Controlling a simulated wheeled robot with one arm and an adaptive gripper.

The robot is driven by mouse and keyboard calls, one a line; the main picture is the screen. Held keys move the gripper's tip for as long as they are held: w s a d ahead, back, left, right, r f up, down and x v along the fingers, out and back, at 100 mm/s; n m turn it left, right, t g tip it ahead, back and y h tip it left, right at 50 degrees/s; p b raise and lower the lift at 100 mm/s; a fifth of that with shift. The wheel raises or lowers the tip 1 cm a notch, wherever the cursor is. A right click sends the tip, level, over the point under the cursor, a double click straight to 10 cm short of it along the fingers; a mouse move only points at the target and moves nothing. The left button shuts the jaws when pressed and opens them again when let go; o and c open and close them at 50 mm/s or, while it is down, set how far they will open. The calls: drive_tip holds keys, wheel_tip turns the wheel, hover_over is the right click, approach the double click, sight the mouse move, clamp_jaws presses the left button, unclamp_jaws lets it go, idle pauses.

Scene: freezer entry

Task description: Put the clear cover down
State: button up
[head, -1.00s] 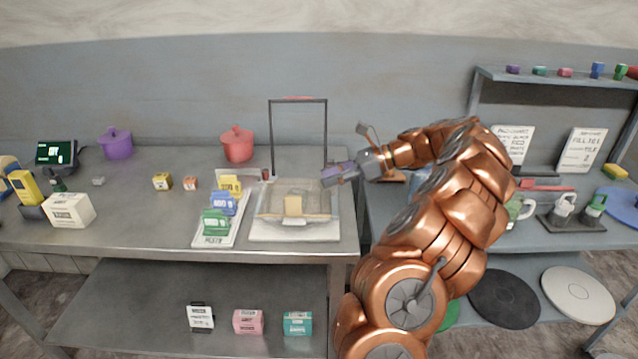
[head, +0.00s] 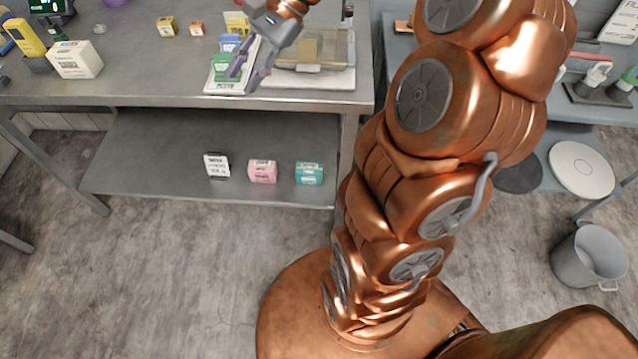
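A clear-walled box (head: 340,55) sits on a white base at the right end of the left table, with a tan block (head: 309,49) inside. The clear cover is not plain in the current head view. A dark upright frame with a red top bar stood behind the box in the earlier view; now most of it is out of the picture above. My gripper (head: 246,70) is in front of the box's left side, over the tray of coloured packs. It seems to hold nothing, but its opening cannot be judged from this angle.
The tray (head: 226,88) with green, blue and yellow packs stands left of the box. A white carton (head: 76,60) and yellow device (head: 25,38) are further left. Small packs lie on the lower shelf (head: 150,150). A grey bucket (head: 588,257) stands at right; the floor in front is open.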

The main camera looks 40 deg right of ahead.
drive_tip(key=s+a+f+n+g+h, duration=0.1)
drive_tip(key=s+a+f+n+h, duration=0.2)
drive_tip(key=s, duration=0.4)
drive_tip(key=s+a+f+n+g+h, duration=0.1)
drive_tip(key=s+a+n+h, duration=0.1)
drive_tip(key=s+a+n, duration=0.35)
drive_tip(key=s+d+f+n+h, duration=0.2)
drive_tip(key=s+d, duration=0.1)
drive_tip(key=s, duration=0.3)
drive_tip(key=s+d+f+n+h, duration=0.1)
drive_tip(key=s+d+f+n, duration=0.1)
drive_tip(key=s, duration=0.4)
drive_tip(key=shift+d+f+g+h, duration=0.3)
drive_tip(key=shift+d+f+h, duration=0.1)
drive_tip(key=shift+f, duration=0.2)
